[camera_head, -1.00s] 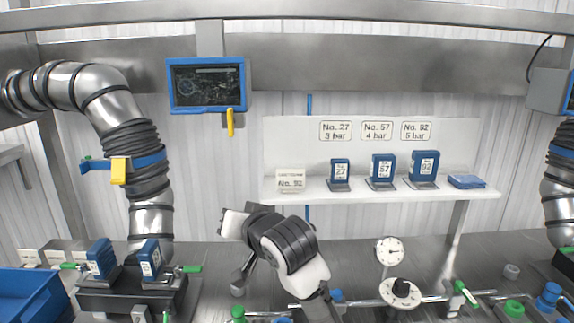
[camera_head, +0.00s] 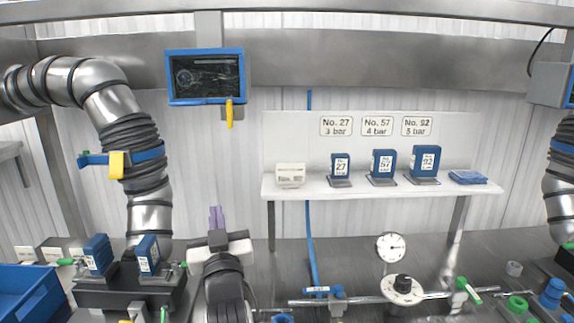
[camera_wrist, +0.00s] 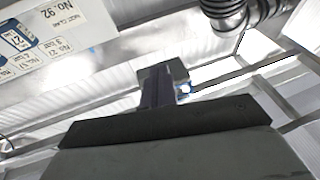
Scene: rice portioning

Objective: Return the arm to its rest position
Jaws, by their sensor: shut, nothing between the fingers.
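My gripper (camera_head: 216,216) is at the lower left of centre in the head view. Its purple fingers point up, and my dark and white arm rises below it from the bottom edge. The fingers are shut with nothing between them. In the wrist view the gripper (camera_wrist: 162,80) shows as dark shapes at the centre, and the camera looks up past it. The gripper is apart from the shelf (camera_head: 300,192) and from the hose on the left (camera_head: 150,215).
Blue numbered blocks (camera_head: 383,163) stand on the shelf. Two blue blocks (camera_head: 98,255) stand in a dark fixture left of my arm. A blue bin (camera_head: 28,295) is at the far left. A gauge (camera_head: 390,247), a dial (camera_head: 403,288) and pipe fittings cover the counter to the right.

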